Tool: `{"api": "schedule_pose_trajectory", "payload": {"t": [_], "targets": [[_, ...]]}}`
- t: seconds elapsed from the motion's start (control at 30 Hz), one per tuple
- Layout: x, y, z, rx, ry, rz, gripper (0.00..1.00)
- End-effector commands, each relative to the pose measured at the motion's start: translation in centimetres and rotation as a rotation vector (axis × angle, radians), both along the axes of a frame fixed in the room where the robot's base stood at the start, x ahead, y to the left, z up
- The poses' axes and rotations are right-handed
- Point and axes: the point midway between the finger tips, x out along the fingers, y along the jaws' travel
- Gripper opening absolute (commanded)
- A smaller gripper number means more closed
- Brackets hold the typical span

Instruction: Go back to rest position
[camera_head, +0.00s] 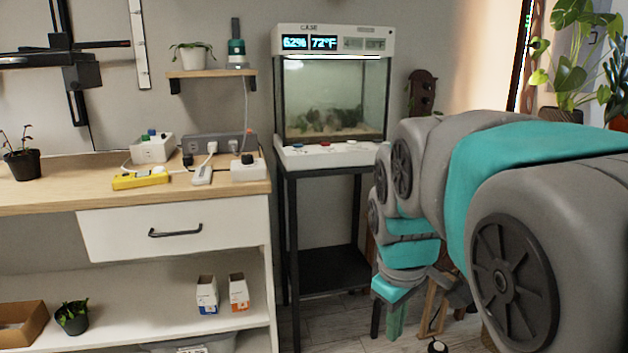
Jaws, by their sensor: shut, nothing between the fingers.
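My arm reaches in from the right edge in grey and teal and bends downward in front of the tank stand. My gripper (388,316) is at its lower end, pointing down toward the floor, to the right of the black stand. It is small and partly confused with the things behind it. It is shut with nothing in it, and it is apart from the workbench and the tank.
A wooden-topped workbench (60,200) with power strips stands left, its drawer (175,229) shut. A fish tank (334,97) sits on a black stand (330,270). Leafy plants (570,50) stand at upper right. A wooden object (432,308) is near my gripper.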

Motion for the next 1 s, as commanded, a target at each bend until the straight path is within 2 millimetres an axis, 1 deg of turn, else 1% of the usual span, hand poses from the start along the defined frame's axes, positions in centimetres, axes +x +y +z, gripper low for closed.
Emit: {"api": "schedule_pose_trajectory", "payload": {"t": [0.03, 0.07, 0.1, 0.17, 0.2, 0.3, 0.4, 0.43, 0.5, 0.6, 1.0], "targets": [[-2.5, -0.7, -1.4, 0.015, 0.035, -0.077, 0.00], [-3.8, -1.1, -2.1, 0.024, 0.050, -0.127, 0.00], [-5.7, -1.5, -3.3, 0.036, 0.077, -0.192, 0.00], [-8.5, -1.9, -4.9, 0.051, 0.114, -0.284, 0.00], [-10.3, -2.1, -6.0, 0.057, 0.138, -0.344, 0.00], [-14.4, -2.3, -8.3, 0.066, 0.190, -0.477, 0.00], [-17.6, -2.4, -10.0, 0.068, 0.230, -0.574, 0.00], [-18.3, -2.4, -10.4, 0.068, 0.239, -0.597, 0.00], [-19.6, -2.3, -11.1, 0.066, 0.258, -0.636, 0.00], [-20.5, -2.3, -11.6, 0.064, 0.268, -0.665, 0.00], [-20.6, -2.3, -11.7, 0.064, 0.269, -0.670, 0.00]]}}
